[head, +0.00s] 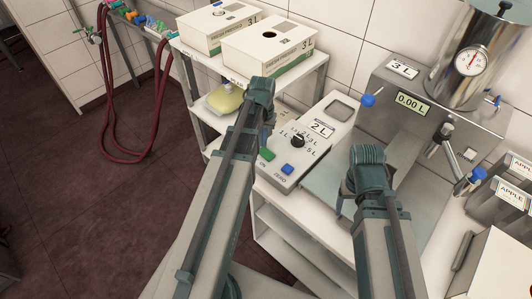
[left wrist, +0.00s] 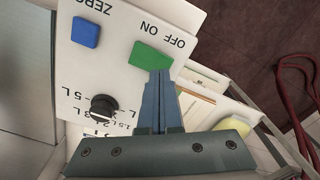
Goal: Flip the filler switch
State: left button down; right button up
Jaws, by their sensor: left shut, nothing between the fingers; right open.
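The filler's control box (head: 318,135) stands on the bench and carries a green ON/OFF switch (head: 267,154), a blue ZERO button (head: 288,169) and a black knob (head: 298,141). The left wrist view shows the green switch (left wrist: 148,53) close up, with the ON and OFF labels upside down beside it. My left gripper (head: 267,140) is shut and empty. Its fingertips (left wrist: 158,73) are at the switch's edge and overlap it in the picture; I cannot tell whether they touch. My right gripper (head: 345,205) is open to the right of the box, its fingers mostly hidden by its own body.
The filler machine (head: 420,112) with a 0.00 L display and a steel tank (head: 485,60) stands at the right. Cartons (head: 268,50) and a yellow-green pouch (head: 224,99) are on the shelves behind my left arm. Metal APPLE containers (head: 500,205) stand at the right edge.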

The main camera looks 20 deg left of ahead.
aim_at(264, 151)
pick_arm(q)
jog(key=shift+f+b, duration=1.4)
pick_arm(e)
jog(key=shift+f, duration=1.4)
pick_arm(q)
jog(key=shift+r, duration=0.1)
pick_arm(e)
jog(key=shift+r, duration=0.1)
pick_arm(q)
notch_tip(264, 151, up, 7)
jog(key=p, duration=0.7)
pick_arm(e)
notch_tip(264, 151, up, 7)
